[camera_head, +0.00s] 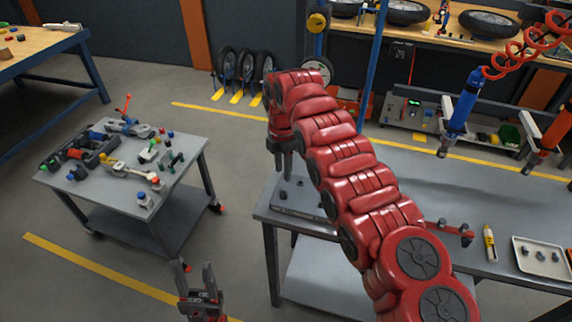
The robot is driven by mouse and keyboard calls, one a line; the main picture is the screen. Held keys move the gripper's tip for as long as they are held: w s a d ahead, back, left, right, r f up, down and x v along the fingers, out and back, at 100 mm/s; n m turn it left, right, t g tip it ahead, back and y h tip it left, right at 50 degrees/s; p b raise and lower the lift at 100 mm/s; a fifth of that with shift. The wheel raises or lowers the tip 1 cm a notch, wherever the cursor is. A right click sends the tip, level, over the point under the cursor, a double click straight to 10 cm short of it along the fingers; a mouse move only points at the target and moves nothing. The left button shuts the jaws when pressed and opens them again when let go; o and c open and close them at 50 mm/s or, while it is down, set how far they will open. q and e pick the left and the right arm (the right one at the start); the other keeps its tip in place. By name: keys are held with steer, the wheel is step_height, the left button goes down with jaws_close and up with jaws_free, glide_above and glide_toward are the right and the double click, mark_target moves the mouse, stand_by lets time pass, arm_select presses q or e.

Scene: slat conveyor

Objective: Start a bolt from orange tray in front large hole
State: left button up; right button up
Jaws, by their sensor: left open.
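My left gripper (197,278) is open and empty at the bottom left, in front of the floor and away from the table. My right arm crosses the middle and hides much of the grey table (430,185). My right gripper (284,166) points down over the table's left end. Its fingers are small and partly dark, so I cannot tell whether they hold anything. A dark flat part (300,213) lies below it at the table's front edge, partly hidden by my arm; its holes are not clear. A pale tray (522,244) with several small grey pieces lies at the right. I see no clearly orange tray.
A yellow marker-like bottle (490,243) and a red-and-dark tool (450,231) lie left of the pale tray. A blue tool (462,112) hangs over the table on a red coil. A wheeled cart (85,192) with tools stands left, with free floor between.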

mark_target(283, 190)
steer(key=shift+a+f+m+b, duration=0.1)
steer(key=shift+f+m+b, duration=0.2)
steer(key=shift+f+m, duration=0.4)
steer(key=shift+m, duration=0.8)
steer(key=m+p, duration=0.2)
steer(key=m, duration=0.1)
steer(key=shift+f, duration=0.4)
steer(key=m, duration=0.1)
steer(key=f+m+p, duration=0.1)
steer(key=shift+m, duration=0.4)
steer(key=shift+n+p, duration=0.4)
steer(key=n+p, duration=0.1)
steer(key=n, duration=0.3)
steer(key=shift+w+p, duration=0.1)
steer(key=shift+p, duration=0.25)
steer(key=n+p, duration=0.1)
steer(key=n, duration=0.2)
steer(key=shift+n, duration=1.1)
step_height(283, 190, down, 3)
steer(key=b, duration=0.3)
steer(key=shift+f, duration=0.2)
steer(key=shift+f+b, duration=0.55)
steer(key=shift+b, duration=0.05)
steer(key=shift+r, duration=0.1)
